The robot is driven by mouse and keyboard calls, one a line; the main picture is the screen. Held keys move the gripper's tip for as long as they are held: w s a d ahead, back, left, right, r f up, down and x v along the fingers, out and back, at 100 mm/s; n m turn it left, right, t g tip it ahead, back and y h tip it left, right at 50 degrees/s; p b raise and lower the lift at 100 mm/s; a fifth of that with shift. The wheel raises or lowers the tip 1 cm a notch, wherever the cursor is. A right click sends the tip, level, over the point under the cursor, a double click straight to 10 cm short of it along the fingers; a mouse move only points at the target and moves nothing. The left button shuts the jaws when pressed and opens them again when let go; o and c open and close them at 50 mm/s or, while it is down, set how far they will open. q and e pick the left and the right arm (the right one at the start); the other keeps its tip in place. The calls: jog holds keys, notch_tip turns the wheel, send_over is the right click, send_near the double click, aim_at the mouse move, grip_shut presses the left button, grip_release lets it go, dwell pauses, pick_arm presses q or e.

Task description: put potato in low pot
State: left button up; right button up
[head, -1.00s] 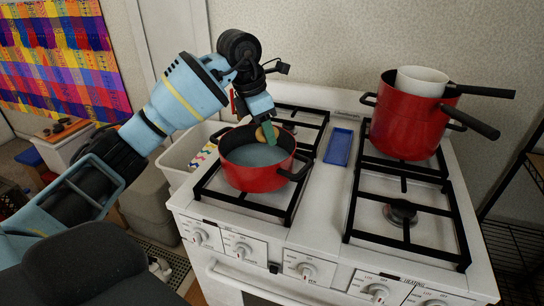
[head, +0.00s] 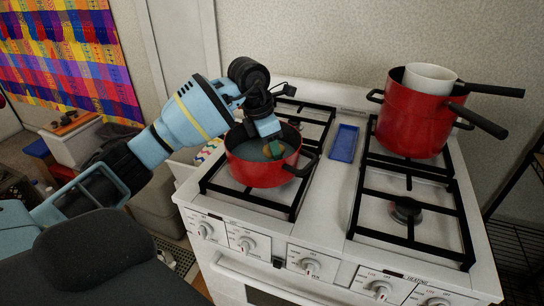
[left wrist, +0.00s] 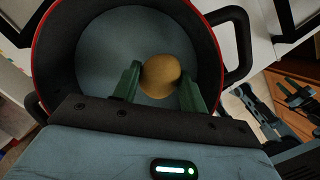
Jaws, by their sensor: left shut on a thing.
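The low pot (head: 258,176) is red with a grey inside and two dark handles. My left gripper (head: 274,150) reaches down into the pot's opening from above. Its green fingers are shut on the potato (left wrist: 160,76), a round yellow-brown thing. In the left wrist view the low pot's grey inside (left wrist: 103,45) lies behind the potato, and the left gripper (left wrist: 160,85) has one finger on each side of it. The potato is mostly hidden by the fingers in the head view. I cannot tell whether it touches the pot's bottom.
A tall stack of red pots (head: 405,125) with a white pot (head: 430,72) on top stands on the right rear burner, handles pointing right. A blue tray (head: 343,143) lies between the burners. The front right burner (head: 405,211) is empty.

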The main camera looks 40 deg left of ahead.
aim_at(272, 157)
pick_arm(q)
jog(key=shift+f, duration=1.75)
jog(key=shift+f, duration=0.2)
jog(key=o, duration=1)
jog(key=shift+c, duration=0.2)
jog(key=shift+r, duration=0.2)
jog(key=v, duration=1.2)
